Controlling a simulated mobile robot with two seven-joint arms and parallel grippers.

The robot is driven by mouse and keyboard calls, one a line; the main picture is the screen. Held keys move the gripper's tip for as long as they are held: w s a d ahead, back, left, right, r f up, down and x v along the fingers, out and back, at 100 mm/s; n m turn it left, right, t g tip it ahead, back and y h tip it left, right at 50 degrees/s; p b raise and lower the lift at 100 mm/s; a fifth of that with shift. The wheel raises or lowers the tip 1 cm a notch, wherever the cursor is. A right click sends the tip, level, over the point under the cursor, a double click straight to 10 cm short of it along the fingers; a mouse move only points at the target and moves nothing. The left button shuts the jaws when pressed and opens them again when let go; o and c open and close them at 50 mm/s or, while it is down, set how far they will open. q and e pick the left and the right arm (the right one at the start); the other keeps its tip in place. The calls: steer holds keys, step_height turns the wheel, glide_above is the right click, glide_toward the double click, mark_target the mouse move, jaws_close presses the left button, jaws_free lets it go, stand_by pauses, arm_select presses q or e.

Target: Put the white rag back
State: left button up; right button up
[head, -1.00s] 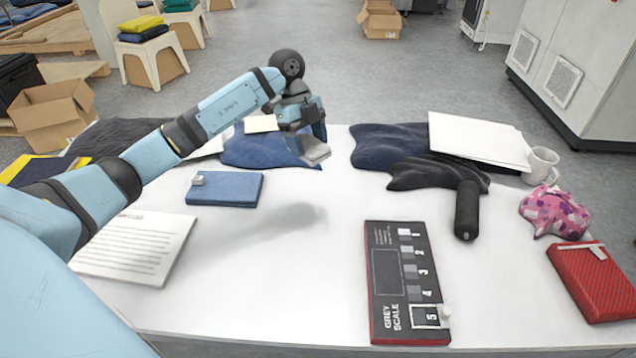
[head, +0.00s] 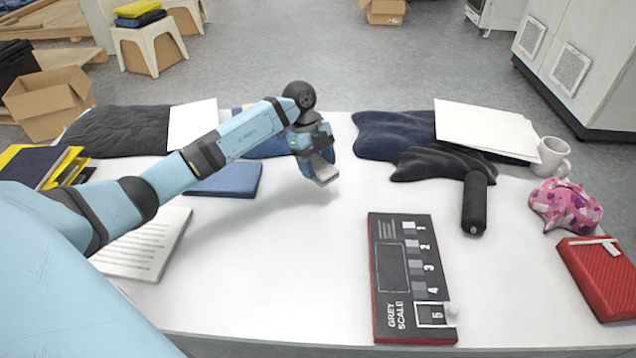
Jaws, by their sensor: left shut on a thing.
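My left gripper (head: 319,164) is over the middle of the white table (head: 300,270), reaching in from the left. It is shut on a small flat whitish-grey piece, which looks like the white rag (head: 326,177). The piece is at the fingertips, tilted, and appears to be held above the table top. The fingers hide part of it. My right gripper is not in view.
A blue box (head: 228,181) and a printed sheet (head: 150,243) lie partly behind my left arm. The grey scale board (head: 425,275) lies front right.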

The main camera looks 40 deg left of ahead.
mark_target(321, 193)
arm_select(q)
steer(key=shift+f+b, duration=0.45)
steer(key=shift+f, duration=2.55)
steer(key=shift+f, duration=0.1)
steer(key=o, duration=0.9)
steer(key=p+v, duration=0.1)
steer(key=v, duration=1.1)
steer(key=shift+r+p, duration=0.2)
steer(key=shift+p, duration=0.15)
